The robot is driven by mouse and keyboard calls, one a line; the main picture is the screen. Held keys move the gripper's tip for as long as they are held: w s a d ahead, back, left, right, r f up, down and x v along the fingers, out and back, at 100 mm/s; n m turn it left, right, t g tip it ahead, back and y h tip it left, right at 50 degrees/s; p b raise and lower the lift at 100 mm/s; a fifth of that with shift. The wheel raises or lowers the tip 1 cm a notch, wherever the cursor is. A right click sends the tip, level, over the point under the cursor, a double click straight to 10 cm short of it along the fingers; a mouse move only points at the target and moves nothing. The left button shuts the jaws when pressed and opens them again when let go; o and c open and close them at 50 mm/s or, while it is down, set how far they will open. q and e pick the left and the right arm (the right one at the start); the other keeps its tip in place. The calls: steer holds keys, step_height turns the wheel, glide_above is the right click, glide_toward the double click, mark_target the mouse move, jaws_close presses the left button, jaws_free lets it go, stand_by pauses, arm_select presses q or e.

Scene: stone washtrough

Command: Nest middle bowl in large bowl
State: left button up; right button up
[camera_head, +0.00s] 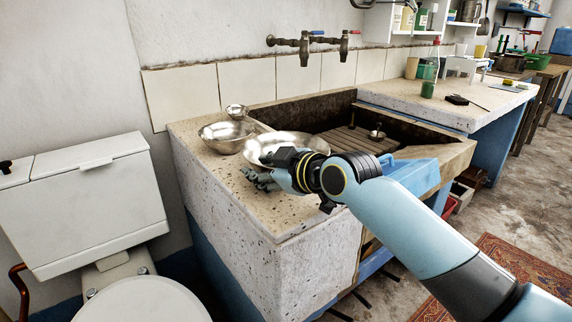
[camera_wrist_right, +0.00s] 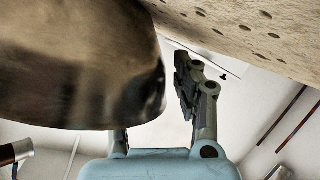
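The large bowl (camera_head: 289,143), shiny metal, sits on the speckled stone ledge beside the basin, partly hidden by my right gripper (camera_head: 263,171). The middle bowl (camera_head: 228,137) sits just left of it, upright, apart from my gripper. My right gripper is at the large bowl's near side, with its fingers spread. In the right wrist view, a metal bowl wall (camera_wrist_right: 80,65) fills the upper left and hides one finger; the other finger stands to its right with a small gap. My left gripper is out of view.
A small metal bowl (camera_head: 236,111) stands behind the middle bowl. The stone trough (camera_head: 320,105) has a slatted wooden floor with a metal object (camera_head: 376,134) on it. Taps (camera_head: 305,45) stick out from the wall above. The ledge's front left is clear.

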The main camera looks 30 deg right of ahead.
steer(key=shift+c, duration=0.4)
jaws_close()
steer(key=shift+r, duration=0.1)
